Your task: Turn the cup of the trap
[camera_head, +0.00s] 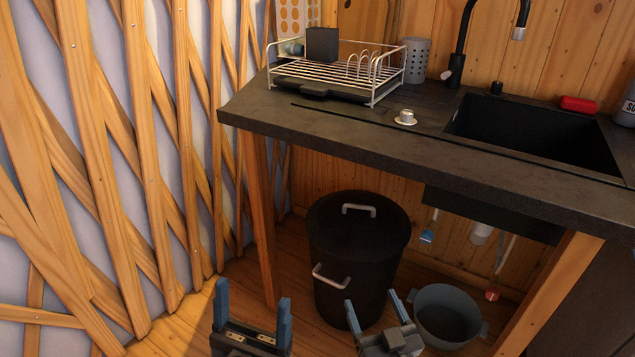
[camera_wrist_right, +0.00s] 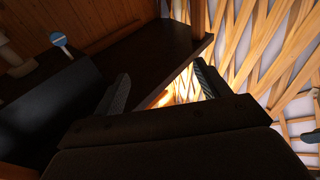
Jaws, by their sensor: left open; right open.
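Under the sink, a white cylindrical piece (camera_head: 481,234) hangs just below the dark sink box; it looks like the cup of the trap, with its upper part hidden. A pale piece (camera_wrist_right: 8,55) at the upper left edge of the right wrist view may be part of it, but I cannot tell. My left gripper (camera_head: 252,312) is open and empty at the bottom of the head view, well left of the cup. My right gripper (camera_head: 375,312) is open and empty, lower and left of the cup; its fingers also show in the right wrist view (camera_wrist_right: 162,88).
A black lidded bin (camera_head: 358,260) and a grey tub (camera_head: 447,318) stand under the dark counter (camera_head: 330,128). A blue-ended tool (camera_head: 427,236) and a red-ended one (camera_head: 493,295) hang near the cup. Wooden counter legs (camera_head: 259,220) and the lattice wall (camera_head: 110,150) bound the space.

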